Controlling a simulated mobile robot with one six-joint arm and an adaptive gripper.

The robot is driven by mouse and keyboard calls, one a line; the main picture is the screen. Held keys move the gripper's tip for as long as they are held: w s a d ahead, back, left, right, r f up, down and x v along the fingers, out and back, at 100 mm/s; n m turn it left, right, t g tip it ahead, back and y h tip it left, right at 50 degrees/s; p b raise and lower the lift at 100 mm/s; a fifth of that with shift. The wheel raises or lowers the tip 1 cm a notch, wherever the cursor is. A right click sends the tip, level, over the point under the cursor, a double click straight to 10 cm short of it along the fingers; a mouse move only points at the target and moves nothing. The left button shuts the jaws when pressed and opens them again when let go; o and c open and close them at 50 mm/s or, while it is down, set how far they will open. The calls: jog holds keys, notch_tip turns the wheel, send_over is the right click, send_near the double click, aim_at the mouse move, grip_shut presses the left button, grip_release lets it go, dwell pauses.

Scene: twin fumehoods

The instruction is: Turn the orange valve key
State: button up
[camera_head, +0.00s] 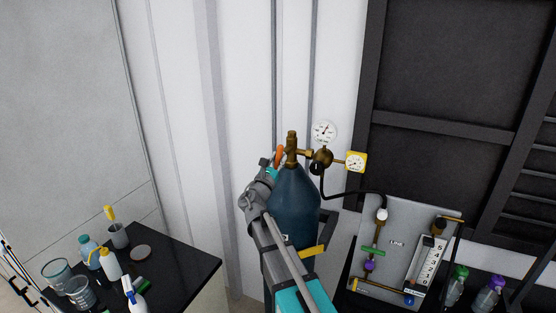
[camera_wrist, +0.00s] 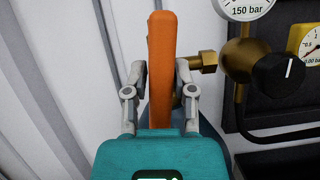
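The orange valve key (camera_wrist: 161,65) stands upright in the middle of the wrist view, between the two fingers of my gripper (camera_wrist: 160,75). The fingers are spread to its left and right, with a gap showing on the left side; whether the right finger touches it I cannot tell. In the head view the orange key (camera_head: 279,156) shows as a small piece left of the brass valve (camera_head: 292,148) on top of the blue gas cylinder (camera_head: 293,205). My gripper (camera_head: 273,163) is at the key there, partly hidden behind my arm.
A brass regulator (camera_wrist: 243,60) with a black knob (camera_wrist: 279,82) and gauges (camera_head: 324,132) sits right of the key. A panel with tubes (camera_head: 400,235) stands further right. A black bench (camera_head: 185,265) with bottles and beakers is at lower left. A white wall (camera_head: 240,80) is behind.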

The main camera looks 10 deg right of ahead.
jog(key=o, duration=0.3)
